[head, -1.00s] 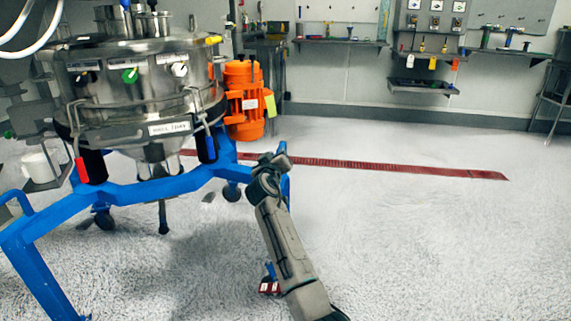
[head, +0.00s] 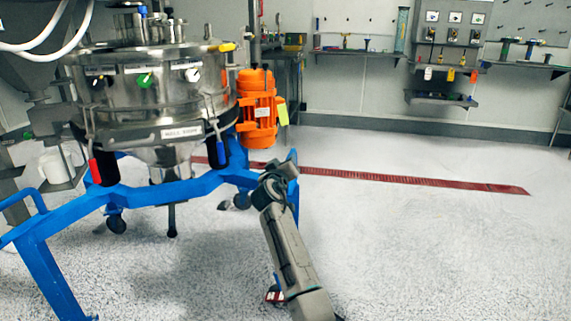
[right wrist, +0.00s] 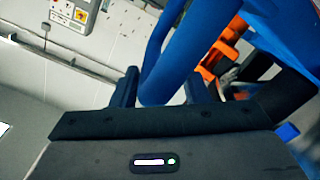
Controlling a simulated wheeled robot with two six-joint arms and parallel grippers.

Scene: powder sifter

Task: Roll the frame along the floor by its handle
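The blue frame (head: 190,188) stands on the floor in the head view and carries a steel sifter (head: 155,97). Its casters rest on the floor. My right gripper (head: 280,170) is at the frame's near right end, where its arm partly hides the handle. In the right wrist view, the blue tubular handle (right wrist: 172,62) passes between my right gripper's fingers (right wrist: 160,90) and fills the gap, so it appears shut on it. The exact contact is hidden. My left gripper is not in view.
An orange motor (head: 259,105) hangs on the sifter's right side. A red floor strip (head: 420,181) runs behind the frame. Wall shelves (head: 440,98) and a bench stand at the back. The floor to the right (head: 430,245) is clear.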

